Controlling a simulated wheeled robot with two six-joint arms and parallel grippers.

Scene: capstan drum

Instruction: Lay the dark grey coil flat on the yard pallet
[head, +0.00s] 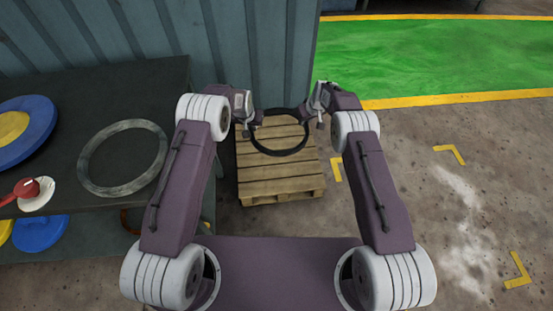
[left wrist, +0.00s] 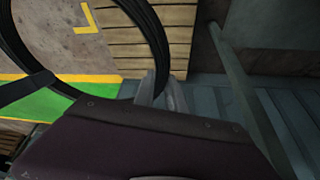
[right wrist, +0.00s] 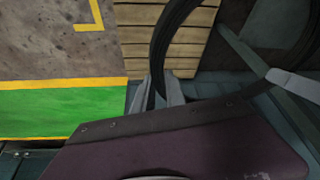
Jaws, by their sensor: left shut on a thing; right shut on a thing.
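The dark grey coil (head: 278,152) is a thin ring held between my two grippers, over the yard pallet (head: 280,185) in the head view. My left gripper (head: 256,117) is shut on the coil's left side, and my right gripper (head: 308,115) is shut on its right side. The coil also shows in the left wrist view (left wrist: 152,35) and the right wrist view (right wrist: 164,40), passing between the fingers in each. The pallet is of light wooden slats and lies on the ground. I cannot tell the exact gap between coil and pallet.
A dark table (head: 90,222) at the left holds a light grey ring (head: 83,172), a blue and yellow disc (head: 40,145) and a red item (head: 27,187). A ribbed blue-grey wall (head: 270,60) stands behind the pallet. Open concrete lies to the right.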

